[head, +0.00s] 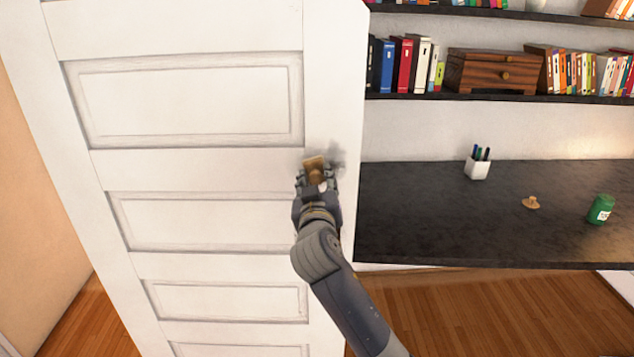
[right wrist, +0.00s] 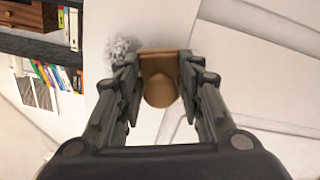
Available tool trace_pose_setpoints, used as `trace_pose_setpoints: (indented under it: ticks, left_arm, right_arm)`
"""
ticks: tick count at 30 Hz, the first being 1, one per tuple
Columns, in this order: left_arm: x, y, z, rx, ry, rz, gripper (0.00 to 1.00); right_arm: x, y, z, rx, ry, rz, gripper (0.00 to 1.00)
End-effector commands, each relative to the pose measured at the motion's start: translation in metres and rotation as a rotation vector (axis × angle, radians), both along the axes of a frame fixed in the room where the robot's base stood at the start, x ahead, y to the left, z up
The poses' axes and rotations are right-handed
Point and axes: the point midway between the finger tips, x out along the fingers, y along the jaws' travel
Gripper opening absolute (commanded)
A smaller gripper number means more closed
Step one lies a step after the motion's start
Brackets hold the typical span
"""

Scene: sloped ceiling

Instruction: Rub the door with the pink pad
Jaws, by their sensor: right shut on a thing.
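The white panelled door (head: 200,170) fills the left half of the head view. A grey smudge (head: 334,155) marks it near its right edge; the smudge also shows in the right wrist view (right wrist: 121,50). My right gripper (head: 316,181) is shut on a brown pad with a rounded knob (right wrist: 160,92). The pad (head: 314,163) is at the door face just left of the smudge; I cannot tell whether it touches. The held pad looks brown, not pink, and its rubbing face is hidden. My left gripper is not in view.
A dark desk (head: 430,215) to the right of the door holds a white pen cup (head: 478,168), a small tan knobbed object (head: 531,203) and a green jar (head: 600,210). Shelves above hold books (head: 405,65) and a wooden box (head: 492,71). Wooden floor (head: 500,310) shows below.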

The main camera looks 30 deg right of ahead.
Motion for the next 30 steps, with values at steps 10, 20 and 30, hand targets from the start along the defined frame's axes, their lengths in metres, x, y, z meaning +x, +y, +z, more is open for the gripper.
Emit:
trace_pose_setpoints:
  ticks: [10,20,30]
  left_arm:
    - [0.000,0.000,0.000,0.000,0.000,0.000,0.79]
    - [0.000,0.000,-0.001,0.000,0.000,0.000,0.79]
    - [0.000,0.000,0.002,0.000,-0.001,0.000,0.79]
  right_arm:
    - [0.006,-0.004,0.000,0.000,0.000,-0.001,0.15]
    - [0.011,-0.008,0.001,-0.001,-0.001,0.000,0.15]
    - [0.008,-0.015,0.001,0.000,0.000,0.000,0.15]
